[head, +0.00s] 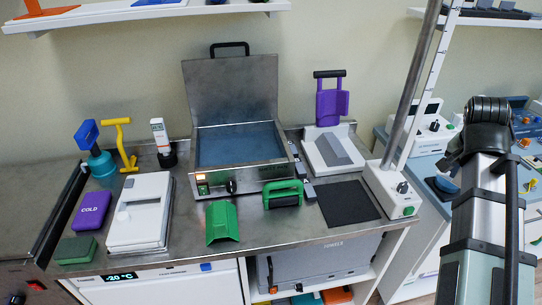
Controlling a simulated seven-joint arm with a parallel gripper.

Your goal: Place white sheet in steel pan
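The steel pan (197,166) is a rectangular steel bath on the counter, with its hinged lid (230,95) standing open behind it. Blue-looking liquid or lining fills its inside, and no white sheet shows in it. I cannot pick out a loose white sheet with certainty. A flat white case (152,190) lies left of the pan, and a white stand (313,153) with a grey panel on it is right of the pan. My arm rises at the right edge, apart from the pan; its gripper does not show.
A purple cold pack (91,211) is at left.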

